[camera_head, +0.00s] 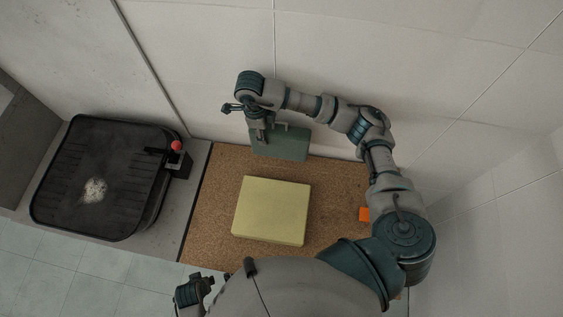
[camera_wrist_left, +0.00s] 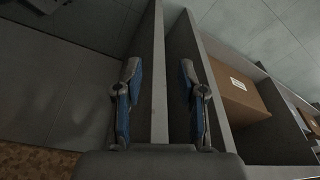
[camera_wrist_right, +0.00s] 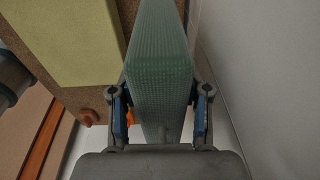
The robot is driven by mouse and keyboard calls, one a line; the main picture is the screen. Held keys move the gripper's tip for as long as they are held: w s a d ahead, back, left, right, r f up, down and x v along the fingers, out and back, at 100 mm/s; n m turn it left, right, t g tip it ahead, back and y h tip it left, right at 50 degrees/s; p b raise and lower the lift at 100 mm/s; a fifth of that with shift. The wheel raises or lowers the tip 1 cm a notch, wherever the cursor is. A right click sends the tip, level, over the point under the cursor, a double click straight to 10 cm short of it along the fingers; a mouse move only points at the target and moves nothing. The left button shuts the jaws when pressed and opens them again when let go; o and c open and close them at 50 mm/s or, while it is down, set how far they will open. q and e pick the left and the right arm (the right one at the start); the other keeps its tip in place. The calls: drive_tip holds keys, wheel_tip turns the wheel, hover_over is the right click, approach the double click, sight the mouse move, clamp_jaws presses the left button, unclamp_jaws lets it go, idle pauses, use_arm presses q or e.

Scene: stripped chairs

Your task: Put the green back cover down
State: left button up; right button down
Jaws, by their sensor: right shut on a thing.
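The green back cover (camera_head: 283,145) is upright or nearly so at the back of the cork board (camera_head: 337,185), close to the wall. I cannot tell whether its lower edge touches the board. My right gripper (camera_head: 262,131) is shut on the cover from above. In the right wrist view the green cover (camera_wrist_right: 160,60) fills the space between the two fingers (camera_wrist_right: 160,100). My left gripper (camera_head: 194,290) is low in the head view, beside my body. In the left wrist view its fingers (camera_wrist_left: 158,80) are apart with nothing held between them.
A yellow cushion block (camera_head: 271,210) lies mid-board. An orange piece (camera_head: 364,214) lies at the board's right edge. A black seat-like tray (camera_head: 100,180) with a red knob stands left. A cardboard box (camera_wrist_left: 236,92) sits in a shelf. Bare cork surrounds the yellow block.

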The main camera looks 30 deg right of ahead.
sight(266, 147)
drive_tip(key=f, duration=0.3)
drive_tip(key=shift+s+a+f, duration=0.15)
drive_tip(key=shift+s+a, duration=0.1)
drive_tip(key=shift+s, duration=0.15)
drive_tip(key=f, duration=0.2)
drive_tip(key=d+f+b, duration=0.1)
drive_tip(key=f, duration=0.2)
drive_tip(key=shift+w, duration=0.2)
drive_tip(key=shift+d+f, duration=0.1)
drive_tip(key=shift+f, duration=0.3)
drive_tip(key=shift+a, duration=0.3)
drive_tip(key=c, duration=0.5)
unclamp_jaws()
drive_tip(key=shift+a+r, duration=0.1)
drive_tip(key=shift+a, duration=0.05)
drive_tip(key=shift+c, duration=0.2)
use_arm(q)
drive_tip(key=r, duration=0.3)
drive_tip(key=shift+s+a+r, duration=0.1)
drive_tip(key=shift+s+a, duration=0.05)
drive_tip(key=shift+s, duration=0.05)
